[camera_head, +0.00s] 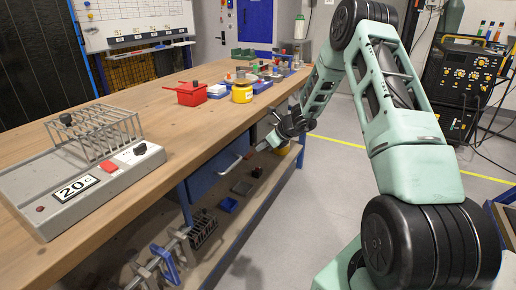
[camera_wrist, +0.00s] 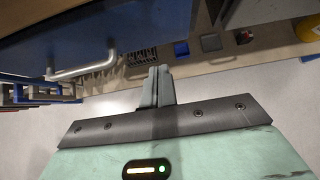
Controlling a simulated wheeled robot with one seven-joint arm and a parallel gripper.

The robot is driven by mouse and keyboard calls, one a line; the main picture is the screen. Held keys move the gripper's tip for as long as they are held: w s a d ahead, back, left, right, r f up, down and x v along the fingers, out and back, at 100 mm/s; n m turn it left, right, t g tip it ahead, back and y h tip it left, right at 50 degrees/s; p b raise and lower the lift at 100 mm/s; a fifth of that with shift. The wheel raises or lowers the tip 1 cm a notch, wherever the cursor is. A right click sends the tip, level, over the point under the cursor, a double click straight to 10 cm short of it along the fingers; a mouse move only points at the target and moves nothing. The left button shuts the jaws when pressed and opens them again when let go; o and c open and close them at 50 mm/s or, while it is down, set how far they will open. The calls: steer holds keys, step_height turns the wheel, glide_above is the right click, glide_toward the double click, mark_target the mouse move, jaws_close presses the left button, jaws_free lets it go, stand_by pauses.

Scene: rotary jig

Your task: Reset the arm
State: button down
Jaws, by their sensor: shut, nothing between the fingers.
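My arm arches from the right side of the head view, up and over, then down beside the workbench. My gripper (camera_head: 262,145) hangs in front of the bench's front edge, close to the blue drawer (camera_head: 215,172). In the wrist view, the two grey fingers of my gripper (camera_wrist: 157,82) are pressed together with nothing between them. The drawer's light handle (camera_wrist: 85,66) lies ahead and to the left of the fingers, apart from them. The handle also shows in the head view (camera_head: 231,163).
The wooden workbench (camera_head: 160,120) holds a grey jig base marked 20C (camera_head: 60,212) with a wire rack (camera_head: 95,135), a red box (camera_head: 190,95) and a yellow container (camera_head: 242,93). A lower shelf holds small parts. The floor (camera_head: 330,200) beside the bench is clear.

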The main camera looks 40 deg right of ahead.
steer(key=v, duration=0.8)
steer(key=shift+p, duration=0.3)
steer(key=shift+r, duration=0.1)
steer(key=s+a+r+n+g+y, duration=0.1)
steer(key=a+r+n+g, duration=0.3)
steer(key=a, duration=0.7)
steer(key=s+a+r+n+y, duration=0.1)
steer(key=s+a+n+y, duration=0.1)
steer(key=a+n, duration=0.7)
steer(key=s+a+r+n+g, duration=0.1)
steer(key=s+a+n+g, duration=0.1)
steer(key=s+a+n, duration=0.45)
steer(key=s+a+r+n+g, duration=0.1)
steer(key=s+a+r, duration=0.15)
steer(key=a, duration=0.75)
steer(key=s+a+n+g+h, duration=0.1)
steer(key=s+a+n+h, duration=0.2)
steer(key=s+n, duration=0.7)
steer(key=s+a+n+h, duration=0.3)
steer(key=s+n, duration=0.5)
steer(key=s, duration=0.4)
step_height(320, 180, up, 13)
steer(key=p, duration=1.2)
steer(key=shift+s+d+r, duration=0.15)
steer(key=shift+d+r, duration=0.05)
steer(key=shift+d, duration=0.05)
